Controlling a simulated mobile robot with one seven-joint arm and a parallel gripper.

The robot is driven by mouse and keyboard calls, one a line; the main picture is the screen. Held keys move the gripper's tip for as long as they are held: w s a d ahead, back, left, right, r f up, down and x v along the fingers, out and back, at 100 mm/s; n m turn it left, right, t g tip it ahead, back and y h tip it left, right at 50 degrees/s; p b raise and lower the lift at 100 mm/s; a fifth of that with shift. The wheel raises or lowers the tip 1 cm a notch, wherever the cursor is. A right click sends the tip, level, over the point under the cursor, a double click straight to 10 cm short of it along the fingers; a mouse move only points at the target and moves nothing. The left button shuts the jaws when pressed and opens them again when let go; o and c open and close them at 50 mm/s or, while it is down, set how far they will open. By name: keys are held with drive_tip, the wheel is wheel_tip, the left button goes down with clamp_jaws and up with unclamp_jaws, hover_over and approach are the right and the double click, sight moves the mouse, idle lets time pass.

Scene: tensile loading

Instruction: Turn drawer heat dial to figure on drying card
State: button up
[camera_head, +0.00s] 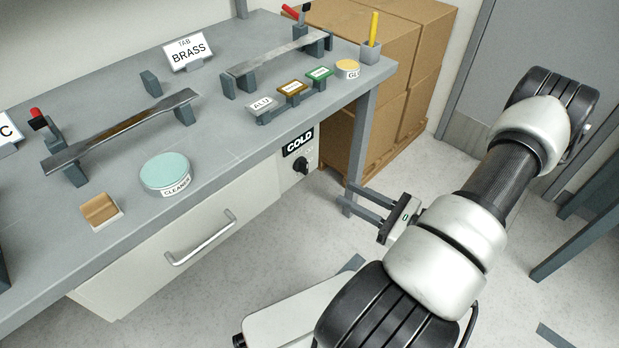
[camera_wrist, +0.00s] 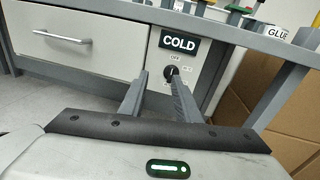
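The heat dial (camera_head: 302,165) is a small black knob on the pale front panel right of the drawer (camera_head: 185,255). A black COLD sign (camera_head: 298,142) is above it. In the wrist view the dial (camera_wrist: 171,73) has OFF printed above it and small marks at its right that I cannot read; the sign (camera_wrist: 179,43) reads COLD. My gripper (camera_head: 346,193) is open and empty, apart from the dial and to its right in the head view. In the wrist view its fingers (camera_wrist: 160,78) point toward the panel, the right fingertip just below the dial. I cannot identify the drying card.
The grey bench (camera_head: 225,150) carries metal bars on stands, a BRASS card (camera_head: 188,51), a teal-topped CLEANER tub (camera_head: 166,172) and a GLUE tub (camera_head: 347,69). A bench leg (camera_head: 362,140) stands right of the dial panel. Cardboard boxes (camera_head: 400,60) are behind it.

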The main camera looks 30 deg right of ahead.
wheel_tip(320, 180, down, 3)
drive_tip(key=s+d+m+t+h, duration=0.1)
drive_tip(key=d+m+h, duration=0.1)
drive_tip(key=b, duration=0.3)
approach(307, 166)
drive_tip(key=x, duration=0.8)
drive_tip(key=shift+w+f, duration=0.15)
clamp_jaws()
